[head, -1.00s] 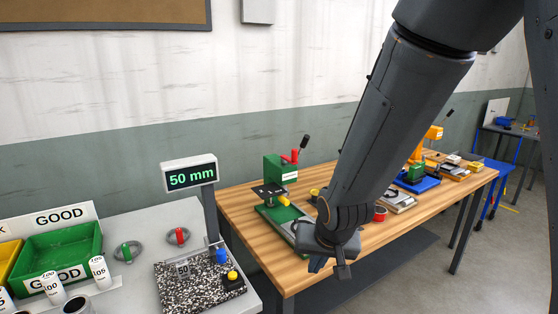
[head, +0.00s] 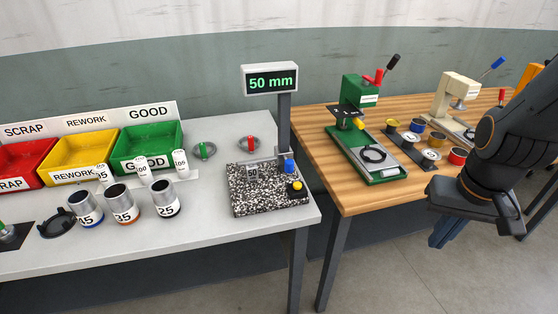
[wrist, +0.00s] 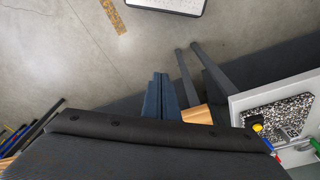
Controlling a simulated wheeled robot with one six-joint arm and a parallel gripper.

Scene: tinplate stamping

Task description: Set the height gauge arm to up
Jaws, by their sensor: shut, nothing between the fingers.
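The height gauge stands on the grey table in the head view, with a speckled granite base (head: 262,205), a dark post (head: 284,120) and a display (head: 270,79) reading 50 mm. A blue part (head: 289,166) sits low beside the post, and a yellow button (head: 297,187) is at the base's right. A small block marked 50 (head: 252,171) is on the base. The gauge arm's position is hard to make out. My gripper (head: 446,238) is well right of the gauge, shut and empty; its fingers (wrist: 160,93) point over the floor. The granite base (wrist: 280,112) shows at right in the wrist view.
A wooden bench (head: 345,190) at right carries a green press (head: 360,95). A floor gap separates the tables.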

